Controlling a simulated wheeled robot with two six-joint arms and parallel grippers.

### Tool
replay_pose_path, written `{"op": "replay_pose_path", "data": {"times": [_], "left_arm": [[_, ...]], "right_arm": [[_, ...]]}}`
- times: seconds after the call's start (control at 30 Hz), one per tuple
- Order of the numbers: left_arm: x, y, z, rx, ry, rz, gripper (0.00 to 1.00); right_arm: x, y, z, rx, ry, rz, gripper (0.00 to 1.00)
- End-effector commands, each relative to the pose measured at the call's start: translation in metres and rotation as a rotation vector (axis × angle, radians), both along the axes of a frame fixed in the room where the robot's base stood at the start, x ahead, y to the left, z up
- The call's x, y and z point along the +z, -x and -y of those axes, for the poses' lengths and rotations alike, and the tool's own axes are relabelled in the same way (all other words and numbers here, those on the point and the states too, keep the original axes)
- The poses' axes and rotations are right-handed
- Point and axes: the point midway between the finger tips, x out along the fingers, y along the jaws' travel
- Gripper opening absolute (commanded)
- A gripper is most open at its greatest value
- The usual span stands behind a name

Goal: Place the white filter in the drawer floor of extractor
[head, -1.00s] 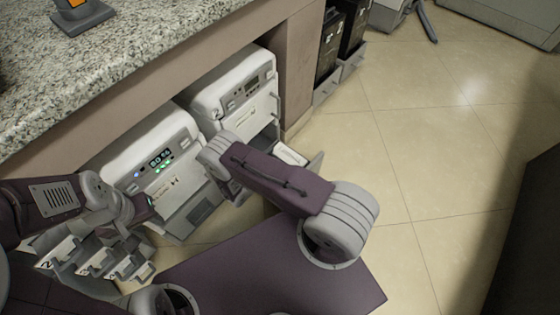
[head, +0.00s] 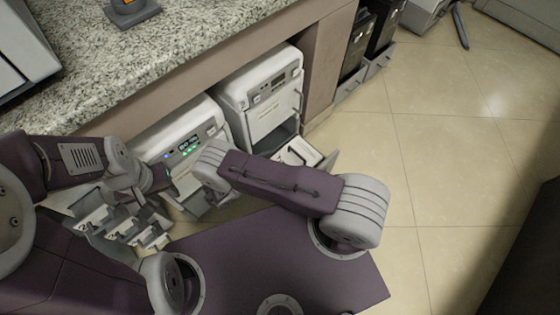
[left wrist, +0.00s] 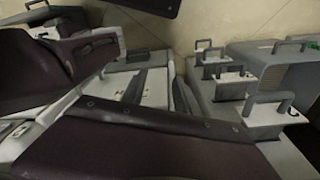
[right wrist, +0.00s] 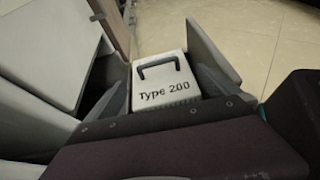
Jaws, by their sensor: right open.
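The white filter (right wrist: 165,85), marked "Type 200" and with a dark handle, sits upright in an open drawer in the right wrist view. My right gripper (right wrist: 163,95) is open, its fingers apart on either side of the filter. In the head view, the extractor (head: 268,92) has its drawer (head: 318,160) pulled out with a white thing (head: 300,150) in it. My right forearm hides part of the drawer and the right fingers. My left gripper (left wrist: 158,92) has dark fingers with a white surface between or behind them; I cannot tell whether it grips anything.
A second extractor (head: 180,140) with a lit display stands to the left. A rack (head: 118,222) of several handled white blocks is below my left arm. The granite counter (head: 150,60) overhangs both extractors. Open tiled floor (head: 440,140) lies to the right.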

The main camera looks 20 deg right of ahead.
Motion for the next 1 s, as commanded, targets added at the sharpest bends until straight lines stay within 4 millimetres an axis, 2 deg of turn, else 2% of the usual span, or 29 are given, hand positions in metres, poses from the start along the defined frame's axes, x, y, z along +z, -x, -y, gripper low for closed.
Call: {"op": "replay_pose_path", "data": {"times": [0.13,0.27,0.4,0.5,0.6,0.73,1.0], "left_arm": [[0.000,0.000,0.000,0.000,0.000,0.000,0.36],[0.000,0.000,0.000,0.000,0.000,0.000,0.36],[0.000,0.000,0.000,0.000,0.000,0.000,0.36],[0.000,0.000,0.000,0.000,0.000,0.000,0.36],[0.000,0.000,0.000,0.000,0.000,0.000,0.36],[0.000,0.000,0.000,0.000,0.000,0.000,0.36],[0.000,0.000,0.000,0.000,0.000,0.000,0.36]], "right_arm": [[0.046,0.008,0.010,-0.297,-0.188,0.044,1.00],[0.100,0.030,0.018,-0.668,-0.436,0.139,1.00],[0.159,0.055,0.020,-1.066,-0.727,0.323,1.00],[0.194,0.067,0.020,-1.312,-0.918,0.492,1.00],[0.219,0.076,0.022,-1.491,-1.063,0.651,1.00],[0.236,0.081,0.025,-1.619,-1.168,0.787,1.00],[0.240,0.083,0.025,-1.653,-1.197,0.826,1.00]]}}
